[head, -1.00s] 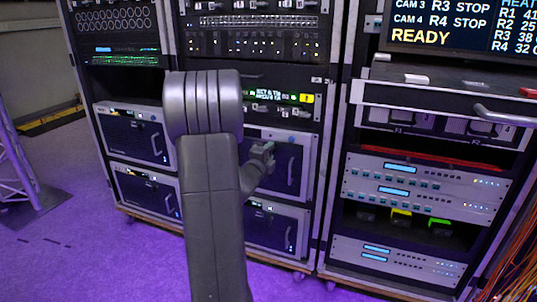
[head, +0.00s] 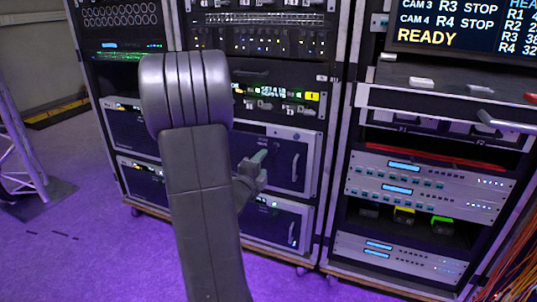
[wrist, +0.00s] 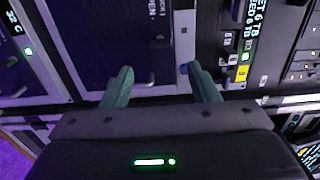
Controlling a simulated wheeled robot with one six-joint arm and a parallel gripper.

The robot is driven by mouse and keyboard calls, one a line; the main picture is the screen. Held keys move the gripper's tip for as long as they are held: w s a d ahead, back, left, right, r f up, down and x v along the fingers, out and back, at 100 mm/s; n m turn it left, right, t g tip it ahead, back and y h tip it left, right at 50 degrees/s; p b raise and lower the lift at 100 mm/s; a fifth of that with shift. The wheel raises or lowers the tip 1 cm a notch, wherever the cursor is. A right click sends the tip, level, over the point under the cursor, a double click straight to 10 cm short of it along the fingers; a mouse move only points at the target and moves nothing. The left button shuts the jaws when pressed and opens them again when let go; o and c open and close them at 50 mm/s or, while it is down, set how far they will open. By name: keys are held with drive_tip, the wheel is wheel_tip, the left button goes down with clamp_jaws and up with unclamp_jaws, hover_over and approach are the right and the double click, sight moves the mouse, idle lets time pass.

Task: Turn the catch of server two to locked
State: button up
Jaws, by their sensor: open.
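My gripper (head: 258,160) is in front of the upper server box (head: 290,168) in the middle rack, by the box's left part. In the wrist view my gripper (wrist: 162,84) is open, its two green fingers apart, with nothing held. Beyond the fingers is a dark server front (wrist: 105,45) with white lettering that seems to include "OPEN". A small grey piece (wrist: 150,78), possibly a catch, and a small blue piece (wrist: 184,69) show between the fingers. I cannot tell which box is server two or how its catch is turned.
A lower server box (head: 278,224) sits below. The left rack holds similar boxes, partly behind my arm. The right rack has a shelf with a handle (head: 505,123) sticking out and a screen (head: 465,28) above. Purple floor (head: 90,245) is clear at the front left.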

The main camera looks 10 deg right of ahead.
sight(274, 149)
drive_tip(key=v, duration=0.3)
drive_tip(key=shift+s+a, duration=0.15)
drive_tip(key=shift+s, duration=0.15)
drive_tip(key=b+x, duration=0.2)
drive_tip(key=x, duration=1.2)
drive_tip(key=shift+s+a, duration=0.1)
drive_tip(key=shift+s, duration=0.05)
